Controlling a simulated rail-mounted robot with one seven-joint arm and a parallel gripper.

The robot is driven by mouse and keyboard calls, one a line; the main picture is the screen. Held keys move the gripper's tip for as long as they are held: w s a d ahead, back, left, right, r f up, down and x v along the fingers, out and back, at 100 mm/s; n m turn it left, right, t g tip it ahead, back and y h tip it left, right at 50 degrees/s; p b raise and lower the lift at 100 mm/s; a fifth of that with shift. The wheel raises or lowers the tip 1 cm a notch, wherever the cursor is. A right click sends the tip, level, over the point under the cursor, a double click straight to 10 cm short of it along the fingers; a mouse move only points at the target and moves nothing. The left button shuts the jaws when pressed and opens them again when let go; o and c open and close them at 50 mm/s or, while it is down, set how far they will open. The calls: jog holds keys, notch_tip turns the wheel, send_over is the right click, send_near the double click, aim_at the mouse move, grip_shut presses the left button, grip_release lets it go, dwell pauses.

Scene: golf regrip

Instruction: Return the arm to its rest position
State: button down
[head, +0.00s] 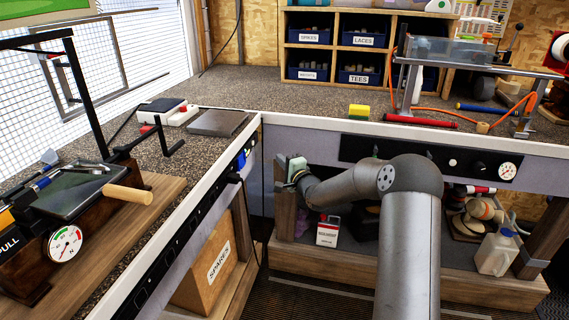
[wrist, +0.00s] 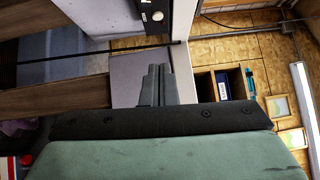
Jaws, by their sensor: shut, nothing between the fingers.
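My grey arm bends down and left in the head view, in front of the bench. My gripper (head: 292,168) is at the arm's far end, beside the bench's inner corner and below the worktop level. In the wrist view the two fingers of my gripper (wrist: 157,86) are together, with nothing seen between them. The green-grey gripper body fills the bottom of that view. The exact gap between my gripper and the bench front is hard to tell.
The L-shaped bench (head: 290,118) has a white front edge close to my gripper. A SPARES box (head: 210,268) stands under the left bench. A white-and-red container (head: 328,232) and a white jug (head: 497,252) are on the lower shelf. A labelled cubby (head: 335,45) stands behind.

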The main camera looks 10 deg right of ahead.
jog(key=shift+s+d, duration=0.2)
jog(key=shift+s, duration=0.35)
jog(key=s+a+r+n+g+h+p, duration=0.1)
jog(key=s+r+n+g+h+p, duration=0.1)
jog(key=s, duration=1.5)
jog(key=s+a+r+n+g+h+p, duration=0.1)
jog(key=s+r+n+g+p, duration=0.4)
jog(key=s, duration=1.2)
jog(key=s+a+r+n+g+h+p, duration=0.2)
jog(key=s+n+g, duration=0.6)
jog(key=s, duration=0.9)
notch_tip(320, 180, up, 2)
jog(key=g+p, duration=0.2)
jog(key=p, duration=0.1)
jog(key=shift+s+h+p, duration=0.3)
jog(key=shift+s, duration=0.1)
